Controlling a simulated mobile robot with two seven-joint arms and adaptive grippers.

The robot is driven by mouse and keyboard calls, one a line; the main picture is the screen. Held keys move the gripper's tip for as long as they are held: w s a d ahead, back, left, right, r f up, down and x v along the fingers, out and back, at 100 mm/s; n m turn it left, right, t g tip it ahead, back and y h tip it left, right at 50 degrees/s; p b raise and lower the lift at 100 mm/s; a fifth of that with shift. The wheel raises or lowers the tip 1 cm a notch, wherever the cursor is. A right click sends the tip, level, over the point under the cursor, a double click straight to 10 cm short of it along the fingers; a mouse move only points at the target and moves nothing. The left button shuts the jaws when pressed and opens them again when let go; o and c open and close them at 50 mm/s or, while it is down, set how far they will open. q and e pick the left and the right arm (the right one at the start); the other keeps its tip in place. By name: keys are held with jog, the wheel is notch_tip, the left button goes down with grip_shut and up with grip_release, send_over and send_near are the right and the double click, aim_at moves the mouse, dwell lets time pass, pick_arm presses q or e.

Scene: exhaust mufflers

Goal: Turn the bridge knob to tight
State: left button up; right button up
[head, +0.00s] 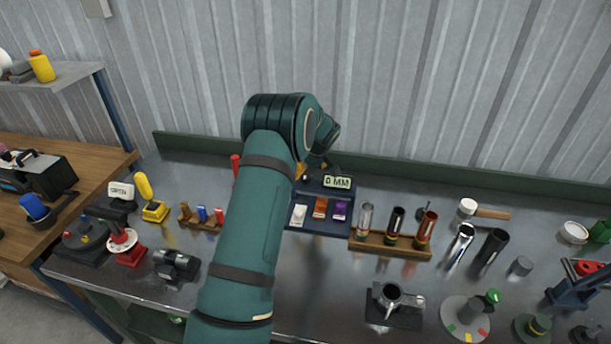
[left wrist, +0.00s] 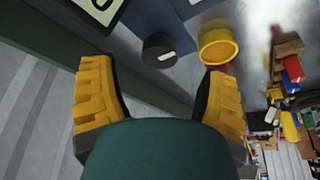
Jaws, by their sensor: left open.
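A dark round knob (left wrist: 160,50) with a white mark on its face shows in the left wrist view, on a dark blue panel. I take it as the bridge knob, but no label for it is readable. My left gripper (left wrist: 158,82) is open, its yellow fingers spread on either side of the view with the knob between and beyond them. Nothing is between the fingers. My right gripper is not in view.
A yellow round part (left wrist: 218,46) sits close beside the knob, near the right finger. White, orange and purple switches (head: 320,208) are on the panel's front. A wooden rack (head: 390,245) with tubes stands to the right. The corrugated wall is close behind.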

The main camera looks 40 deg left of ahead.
aim_at(305, 175)
pick_arm(q)
jog(key=shift+x, duration=2.1)
jog(key=c, duration=1.2)
